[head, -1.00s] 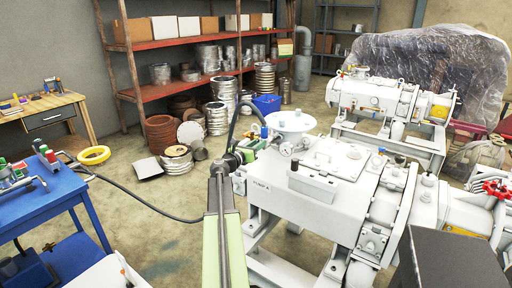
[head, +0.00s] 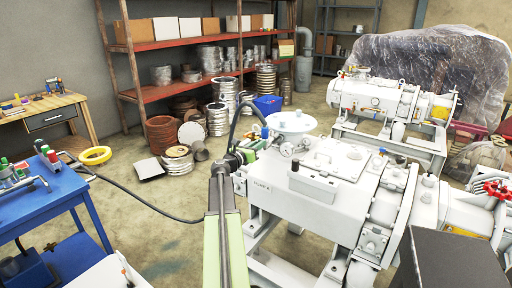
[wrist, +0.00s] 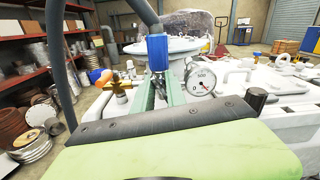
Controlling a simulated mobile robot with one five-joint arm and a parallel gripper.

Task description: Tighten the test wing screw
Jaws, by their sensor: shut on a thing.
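My gripper (wrist: 162,97) has pale green jaws and reaches over the left end of the white pump marked PUMP A (head: 330,170). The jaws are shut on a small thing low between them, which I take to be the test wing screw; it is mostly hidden. A blue sleeve (wrist: 157,52) on a grey hose stands just beyond the jaws. A round dial gauge (wrist: 200,77) is close on the right. A brass fitting (wrist: 118,86) and an orange knob (wrist: 97,76) are on the left. In the head view my forearm hides part of the gripper.
A domed white flange (head: 290,121) rises behind the gauge. A black hose (head: 150,207) runs from the blue bench (head: 50,200) towards the pump. Red shelving (head: 190,90) and stacked metal rings stand behind. The floor at left centre is mostly clear.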

